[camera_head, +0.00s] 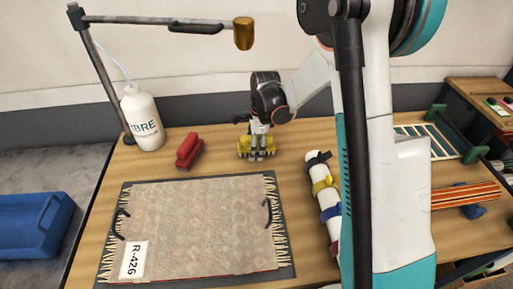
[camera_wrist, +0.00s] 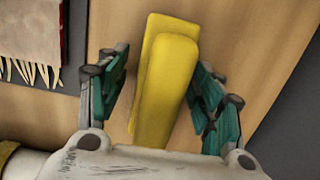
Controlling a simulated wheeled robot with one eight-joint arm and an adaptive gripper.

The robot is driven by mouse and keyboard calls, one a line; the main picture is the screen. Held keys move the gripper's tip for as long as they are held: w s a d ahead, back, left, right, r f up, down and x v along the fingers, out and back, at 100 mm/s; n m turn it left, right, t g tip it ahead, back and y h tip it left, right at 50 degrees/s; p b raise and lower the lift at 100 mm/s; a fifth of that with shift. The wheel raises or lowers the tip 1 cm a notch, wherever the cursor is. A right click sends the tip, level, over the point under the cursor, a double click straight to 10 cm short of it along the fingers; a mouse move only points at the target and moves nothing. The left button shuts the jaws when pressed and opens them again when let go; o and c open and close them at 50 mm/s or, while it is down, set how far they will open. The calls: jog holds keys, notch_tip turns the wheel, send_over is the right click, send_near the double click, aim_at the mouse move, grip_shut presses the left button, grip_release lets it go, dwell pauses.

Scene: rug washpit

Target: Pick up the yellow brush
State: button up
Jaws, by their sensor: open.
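The yellow brush (camera_wrist: 168,85) lies on the wooden table and fills the space between the fingers of my gripper (camera_wrist: 163,90) in the wrist view. In the head view my gripper (camera_head: 257,153) points down over the yellow brush (camera_head: 243,147) near the table's back edge, and its fingers hide the brush's middle. The fingers are open, one on each side of the brush. A narrow strip of table shows between the brush and the fingers.
A red brush (camera_head: 189,151) lies left of my gripper, beside a white bottle (camera_head: 142,118). A fringed rug (camera_head: 195,225) labelled R-426 lies in front. A white roll with coloured straps (camera_head: 326,205) lies right. A lamp (camera_head: 243,33) hangs above.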

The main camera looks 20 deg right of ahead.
jog(key=c, duration=1.2)
jog(key=shift+r, duration=0.1)
jog(key=shift+c, duration=0.2)
jog(key=shift+r+p, duration=0.3)
jog(key=shift+r, duration=0.2)
jog(key=r, duration=0.2)
jog(key=r+p, duration=0.1)
jog(key=r, duration=0.1)
jog(key=r+p, duration=0.1)
jog(key=r, duration=0.1)
jog(key=shift+s+r, duration=0.15)
jog(key=shift+s, duration=0.15)
jog(key=s+a+p, duration=0.1)
jog(key=s, duration=0.4)
jog(key=s+a+p, duration=0.1)
jog(key=s, duration=0.5)
jog(key=s+a, duration=0.1)
jog(key=s, duration=0.5)
jog(key=shift+a+f+p, duration=0.2)
jog(key=shift+a+p, duration=0.05)
jog(key=shift+p, duration=0.15)
jog(key=o, duration=0.5)
jog(key=c, duration=0.3)
